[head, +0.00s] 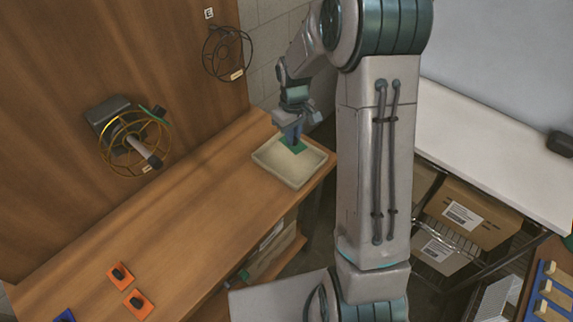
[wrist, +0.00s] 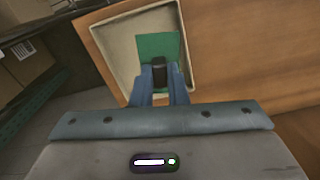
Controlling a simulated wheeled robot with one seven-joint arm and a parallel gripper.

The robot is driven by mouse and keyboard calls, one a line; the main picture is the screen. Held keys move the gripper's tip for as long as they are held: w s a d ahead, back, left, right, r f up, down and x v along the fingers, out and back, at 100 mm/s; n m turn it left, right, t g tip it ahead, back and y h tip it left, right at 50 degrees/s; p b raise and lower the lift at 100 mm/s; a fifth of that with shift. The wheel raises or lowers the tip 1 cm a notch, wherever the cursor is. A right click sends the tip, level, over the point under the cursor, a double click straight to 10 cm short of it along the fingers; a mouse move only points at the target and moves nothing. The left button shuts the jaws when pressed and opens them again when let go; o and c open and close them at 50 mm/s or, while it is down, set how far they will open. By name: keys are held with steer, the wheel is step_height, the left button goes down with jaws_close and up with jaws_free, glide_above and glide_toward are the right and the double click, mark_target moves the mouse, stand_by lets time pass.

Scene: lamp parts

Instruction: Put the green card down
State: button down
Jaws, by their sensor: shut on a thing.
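The green card (head: 299,147) is at the tray in the head view, under my gripper (head: 293,143). In the wrist view the green card (wrist: 157,48) shows flat, with a black knob (wrist: 159,70) on it between my gripper's blue fingers (wrist: 160,82). The fingers are shut on this knob. The card lies over the inside of the cream tray (head: 270,163), which also shows in the wrist view (wrist: 104,45). I cannot tell whether the card touches the tray floor.
The tray stands at the right end of the wooden bench (head: 190,195). Two orange cards (head: 120,276) with black knobs lie at the bench's near left. A yellow wire ring (head: 135,172) and a black wire ring (head: 227,75) are on the wooden wall. The bench middle is clear.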

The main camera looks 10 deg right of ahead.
mark_target(303, 149)
steer(key=n+b, duration=0.1)
steer(key=s+f+n+b, duration=0.1)
steer(key=n, duration=0.1)
steer(key=d+n+b, duration=0.1)
steer(key=n, duration=0.1)
steer(key=shift+s+d+f, duration=0.1)
steer(key=shift+s+f, duration=0.05)
steer(key=shift+s, duration=0.1)
steer(key=n+b, duration=0.1)
steer(key=s+n+b, duration=0.1)
steer(key=n, duration=0.1)
steer(key=d+n+b, duration=0.1)
steer(key=n, duration=0.1)
steer(key=shift+s+f, duration=0.25)
steer(key=shift+f, duration=0.1)
steer(key=w+a+f+n+b, duration=0.1)
steer(key=w+f+n, duration=0.1)
steer(key=n, duration=0.1)
steer(key=w+a+f+n+b, duration=0.1)
steer(key=w+a+f+n, duration=0.1)
steer(key=f+n, duration=0.1)
steer(key=w+a+f+n+b, duration=0.1)
steer(key=w+f+n, duration=0.1)
steer(key=f+n, duration=0.1)
steer(key=shift+w+a+n+b, duration=0.25)
steer(key=shift+a+n+b, duration=0.15)
steer(key=shift+n, duration=0.2)
steer(key=shift+f+p, duration=0.35)
steer(key=shift+f, duration=1.7)
steer(key=shift+f, duration=0.1)
